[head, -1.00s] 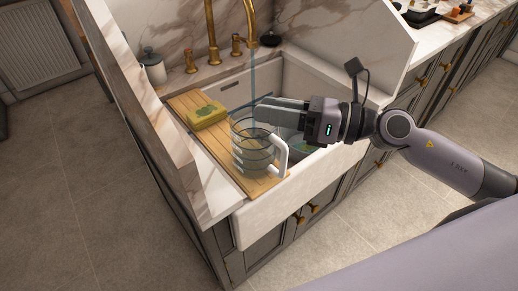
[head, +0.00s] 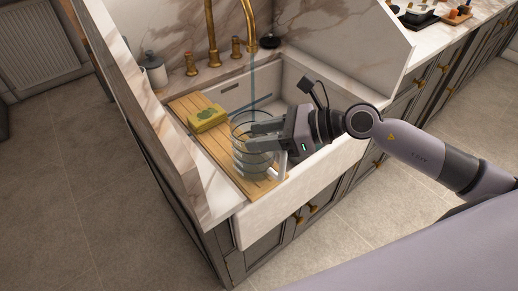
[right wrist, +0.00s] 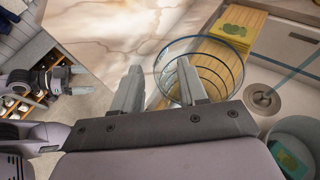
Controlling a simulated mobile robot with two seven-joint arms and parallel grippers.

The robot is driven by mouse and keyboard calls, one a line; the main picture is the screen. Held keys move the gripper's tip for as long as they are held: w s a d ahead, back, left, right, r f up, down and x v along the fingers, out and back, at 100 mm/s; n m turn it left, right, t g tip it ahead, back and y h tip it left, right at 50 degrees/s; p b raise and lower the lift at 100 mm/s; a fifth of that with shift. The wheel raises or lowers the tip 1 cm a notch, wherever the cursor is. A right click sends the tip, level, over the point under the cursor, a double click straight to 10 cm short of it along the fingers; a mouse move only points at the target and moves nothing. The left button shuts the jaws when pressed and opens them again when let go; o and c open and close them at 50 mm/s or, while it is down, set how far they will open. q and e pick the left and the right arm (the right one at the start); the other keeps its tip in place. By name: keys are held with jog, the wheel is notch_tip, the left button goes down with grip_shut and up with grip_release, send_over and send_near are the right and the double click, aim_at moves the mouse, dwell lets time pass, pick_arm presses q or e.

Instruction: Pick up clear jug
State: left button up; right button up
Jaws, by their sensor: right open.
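The clear jug (head: 240,160), ringed and with a pale handle, stands upright on the wooden board (head: 222,158) across the sink's left part. My right gripper (head: 251,137) is open at the jug's upper part. In the right wrist view, the jug's round rim (right wrist: 240,62) lies beyond the right gripper (right wrist: 158,75); one finger overlaps the opening and the other appears left of the rim. I cannot tell whether they touch it. The handle is partly hidden behind the gripper. My left gripper (right wrist: 72,80) shows only in the right wrist view, far left; its jaw state is unclear.
A yellow-green sponge (head: 207,118) lies on the board behind the jug. The white sink (head: 290,85) has brass taps (head: 211,40) at its back. A round container (right wrist: 300,130) with a green-yellow thing in it sits in the basin. A marble side panel (head: 150,130) stands left.

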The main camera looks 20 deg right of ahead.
jog(key=shift+w+a+f, duration=0.2)
jog(key=shift+a+f, duration=0.05)
jog(key=shift+a, duration=0.15)
grip_shut()
jog(key=shift+s+f, duration=0.1)
jog(key=shift+f, duration=0.05)
dwell(1.0)
